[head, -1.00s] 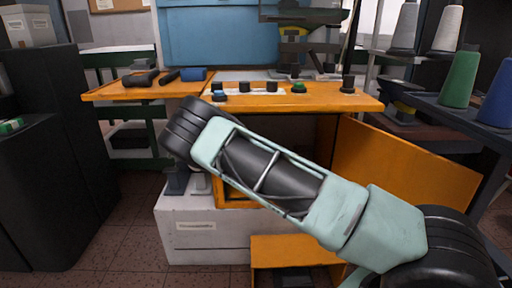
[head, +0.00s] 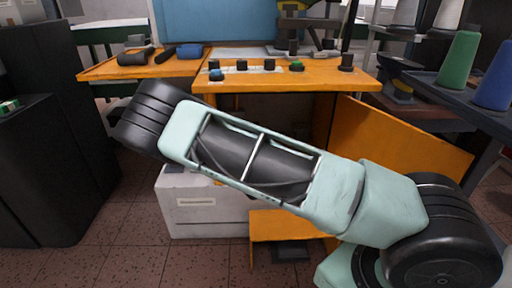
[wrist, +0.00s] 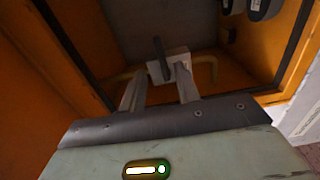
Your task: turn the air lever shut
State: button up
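In the head view my arm hides the gripper, the lever and the valve.
The orange cabinet wall (wrist: 72,48) stands close on the left in the wrist view. Dark round parts (wrist: 262,8) are at the top right. In the head view an open orange door (head: 405,137) is to the right and a white box (head: 208,207) is on the floor.

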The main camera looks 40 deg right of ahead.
jog(key=v, duration=0.5)
jog(key=shift+s+a, duration=0.1)
dwell(0.4)
